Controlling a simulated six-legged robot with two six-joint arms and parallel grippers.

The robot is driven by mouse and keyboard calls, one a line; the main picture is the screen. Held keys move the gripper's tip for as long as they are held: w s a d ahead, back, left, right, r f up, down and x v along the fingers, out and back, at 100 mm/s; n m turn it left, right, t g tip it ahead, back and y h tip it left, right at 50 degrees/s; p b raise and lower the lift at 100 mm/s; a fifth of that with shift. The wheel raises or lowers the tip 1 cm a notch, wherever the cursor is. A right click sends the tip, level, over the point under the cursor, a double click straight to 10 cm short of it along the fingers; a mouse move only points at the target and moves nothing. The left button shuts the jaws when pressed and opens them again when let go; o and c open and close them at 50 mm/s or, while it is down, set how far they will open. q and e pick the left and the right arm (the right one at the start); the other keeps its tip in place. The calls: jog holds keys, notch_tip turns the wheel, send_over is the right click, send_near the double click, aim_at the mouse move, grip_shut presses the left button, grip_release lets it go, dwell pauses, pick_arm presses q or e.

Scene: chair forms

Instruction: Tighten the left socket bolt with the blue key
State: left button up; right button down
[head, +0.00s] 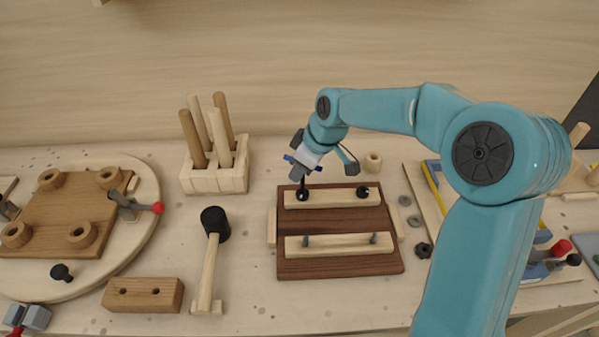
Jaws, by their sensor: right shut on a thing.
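My right gripper (303,158) is over the left end of the rear pale wooden bar (332,198), shut on the blue key. Only small blue parts of the key (290,158) show between the dark fingers. The left socket bolt (303,195) is a black head on that bar, directly below the gripper. The key's lower end is close to the bolt, but I cannot tell whether it is seated. A second black bolt (362,192) stands at the bar's right end. The bar lies on a dark brown board (340,266). My left gripper is not in view.
A peg block (215,180) stands behind left and a black-headed mallet (210,255) lies left of the board. A round board (145,235) with a red-tipped clamp is farther left. Dark nuts (423,250) lie to the right. My right arm covers the right side.

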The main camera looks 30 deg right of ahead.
jog(key=shift+m, duration=0.3)
jog(key=shift+n+y, duration=0.3)
jog(key=shift+n, duration=0.8)
jog(key=shift+r+p, duration=1.85)
jog(key=shift+r, duration=0.7)
